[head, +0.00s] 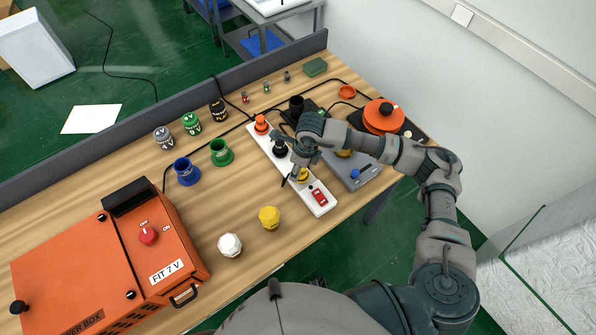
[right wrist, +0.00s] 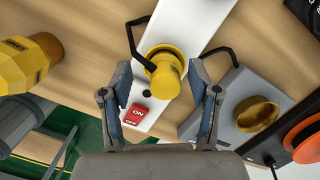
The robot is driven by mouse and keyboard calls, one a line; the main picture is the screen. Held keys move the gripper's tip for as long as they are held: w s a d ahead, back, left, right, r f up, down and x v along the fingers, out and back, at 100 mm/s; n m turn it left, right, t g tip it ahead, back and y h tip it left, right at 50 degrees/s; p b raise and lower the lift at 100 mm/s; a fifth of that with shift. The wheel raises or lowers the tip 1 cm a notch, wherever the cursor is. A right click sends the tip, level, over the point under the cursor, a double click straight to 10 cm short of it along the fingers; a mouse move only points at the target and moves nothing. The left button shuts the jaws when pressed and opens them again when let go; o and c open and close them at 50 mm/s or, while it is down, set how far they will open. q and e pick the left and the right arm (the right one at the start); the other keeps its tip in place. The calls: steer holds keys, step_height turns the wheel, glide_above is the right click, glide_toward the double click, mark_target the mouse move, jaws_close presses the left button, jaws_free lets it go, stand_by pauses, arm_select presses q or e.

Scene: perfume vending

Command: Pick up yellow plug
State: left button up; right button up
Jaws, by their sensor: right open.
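A yellow plug (head: 303,176) stands in the white power strip (head: 322,207) beside the red switch. In the right wrist view the yellow plug (right wrist: 166,77) is between the tips of my right gripper (right wrist: 160,82). The fingers are apart on either side of it, and I cannot tell whether either touches it. In the head view my right gripper (head: 297,170) is over the strip and partly hides the plug. Another yellow piece (head: 269,217) lies on the table, near the white one; it also shows in the right wrist view (right wrist: 28,62). My left gripper is out of view.
A black plug (head: 280,148) and an orange plug (head: 261,125) stand along the strip. A grey device (head: 356,174) with a yellow ring is close on the right. A white piece (head: 230,245) and the orange power box (head: 100,265) are on the left.

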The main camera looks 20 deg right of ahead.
steer(key=shift+d+f, duration=0.2)
steer(key=shift+d, duration=0.65)
steer(key=shift+c, duration=0.3)
steer(key=shift+d, duration=0.1)
steer(key=c, duration=0.4)
steer(key=shift+a, duration=0.35)
jaws_close()
steer(key=shift+a+r, duration=0.1)
steer(key=shift+a, duration=0.3)
steer(key=shift+d+r, duration=0.2)
steer(key=shift+r, duration=0.05)
steer(key=shift+w+d+r, duration=0.1)
steer(key=shift+r, duration=0.25)
step_height(320, 180, up, 2)
steer(key=shift+b, duration=0.3)
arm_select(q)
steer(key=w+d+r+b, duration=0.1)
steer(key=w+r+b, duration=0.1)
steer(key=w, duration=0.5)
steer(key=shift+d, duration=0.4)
arm_select(e)
steer(key=s+d+r, duration=0.1)
steer(key=s+d, duration=0.2)
steer(key=s, duration=0.4)
steer(key=s+d, duration=0.4)
steer(key=s, duration=0.3)
steer(key=shift+s+d+r, duration=0.15)
steer(key=shift+r, duration=0.2)
